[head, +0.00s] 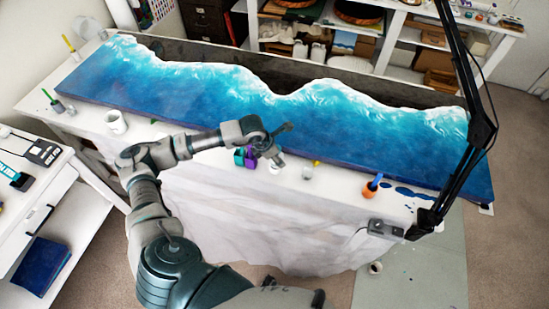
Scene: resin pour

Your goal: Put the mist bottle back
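My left gripper (277,142) is above the front edge of the table, in the middle of the head view. Its fingers are small and dark, and I cannot tell whether they hold something. A small whitish container (276,166) shows just below the fingers; I cannot tell whether they touch it. No mist bottle can be made out for certain. My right gripper is not in view.
A long blue wave-patterned resin slab (240,100) fills most of the table. Purple and teal containers (245,157), a white cup (116,122) and an orange container (370,188) stand along the front edge. A black jointed lamp arm (470,150) rises at right.

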